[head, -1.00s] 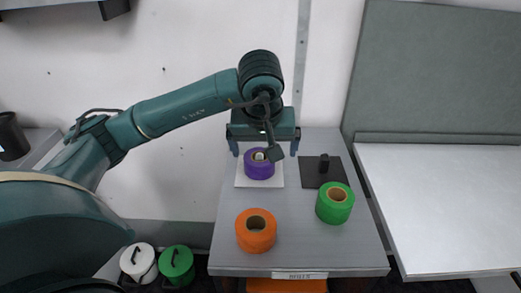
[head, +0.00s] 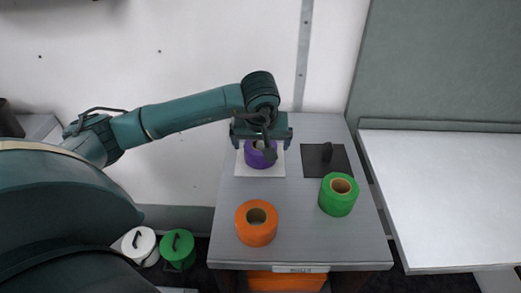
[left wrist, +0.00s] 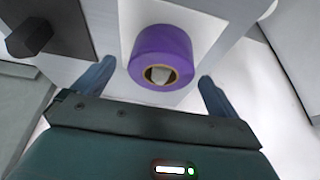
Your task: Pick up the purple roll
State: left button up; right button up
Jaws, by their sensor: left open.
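The purple roll (head: 256,157) stands on a white square plate (head: 243,171) at the back left of the grey table, partly hidden by my left wrist in the head view. In the left wrist view the purple roll (left wrist: 160,55) lies between and just beyond the fingers, with a pale peg showing in its core. My left gripper (left wrist: 157,85) is open, with one blue finger to each side of the roll and no visible contact. It also shows in the head view (head: 261,145), over the roll. My right gripper is not in view.
An orange roll (head: 256,234) and a green roll (head: 338,205) stand on the grey table (head: 296,222) nearer the front. A black plate with a short peg (head: 338,167) is right of the purple roll. A white surface (head: 440,190) lies at the right.

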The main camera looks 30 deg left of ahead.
pick_arm(q)
jog(key=x, duration=0.3)
jog(key=shift+a+f, duration=0.15)
jog(key=shift+f, duration=0.1)
jog(key=c, duration=1.1)
jog(key=shift+r, duration=0.1)
